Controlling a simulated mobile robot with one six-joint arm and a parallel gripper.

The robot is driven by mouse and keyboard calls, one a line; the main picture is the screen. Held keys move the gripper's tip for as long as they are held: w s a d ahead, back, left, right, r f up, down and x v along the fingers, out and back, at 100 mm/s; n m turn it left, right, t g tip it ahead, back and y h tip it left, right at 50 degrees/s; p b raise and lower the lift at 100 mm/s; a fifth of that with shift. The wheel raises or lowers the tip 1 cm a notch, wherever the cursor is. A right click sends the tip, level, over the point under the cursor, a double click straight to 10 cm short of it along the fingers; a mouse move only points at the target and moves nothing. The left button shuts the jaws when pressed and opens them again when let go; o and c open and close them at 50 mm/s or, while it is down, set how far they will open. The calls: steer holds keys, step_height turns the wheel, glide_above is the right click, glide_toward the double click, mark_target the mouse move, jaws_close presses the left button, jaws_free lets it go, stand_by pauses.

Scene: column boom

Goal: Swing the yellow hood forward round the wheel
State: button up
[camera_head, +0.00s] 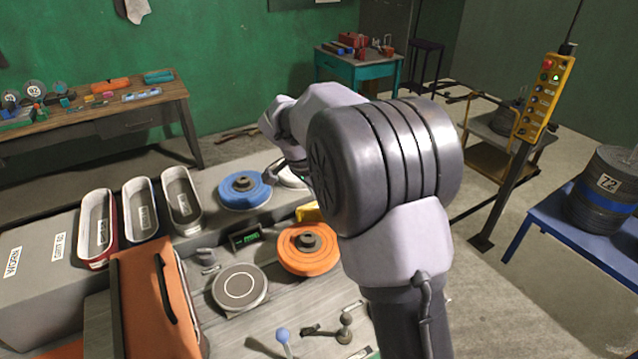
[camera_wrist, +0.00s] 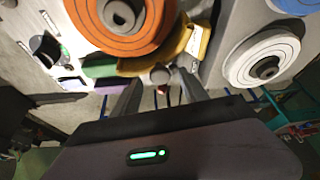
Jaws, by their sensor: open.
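The yellow hood (camera_wrist: 195,45) curves around part of the rim of the orange wheel (camera_wrist: 112,40) in the wrist view. A grey round knob (camera_wrist: 160,74) is at the hood's edge. My gripper (camera_wrist: 159,82) is open, with one finger on each side of the knob in the picture; I cannot tell whether either finger touches it. In the head view the orange wheel (camera_head: 300,262) lies flat on the bench, and only a bit of the yellow hood (camera_head: 308,212) shows beside my arm. My arm hides the gripper there.
A blue wheel (camera_head: 240,195) and a white wheel (camera_wrist: 250,68) are nearby on the bench. A grey disc (camera_head: 239,288), a small display box (camera_head: 244,237) and levers with a blue knob (camera_head: 283,335) and a dark knob (camera_head: 346,319) are close to the orange wheel.

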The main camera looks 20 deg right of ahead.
steer(key=p+v, duration=0.4)
steer(key=v, duration=1.2)
